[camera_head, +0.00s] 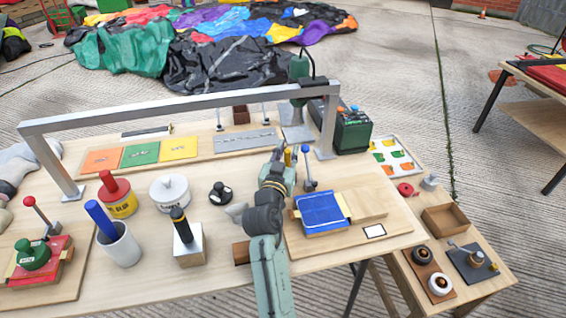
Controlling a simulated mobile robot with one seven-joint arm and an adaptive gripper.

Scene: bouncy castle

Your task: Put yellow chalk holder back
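My gripper (284,158) is over the middle of the wooden table, beyond a black wrist section and pointing away from the camera. A small upright yellow piece (288,157) shows right at its fingertips; it may be the yellow chalk holder, but it is too small to be sure. The fingers are small and partly hidden by my own arm, so I cannot tell whether they are shut on it. Just right of it stands a rod with a blue top (305,150).
A grey metal frame (190,103) spans the table above the work area. Orange, green and yellow cards (179,148) lie at the back left. A white cup (119,245), red-topped yellow pot (120,200) and white pot (170,193) stand left. A blue-covered block (321,212) lies right.

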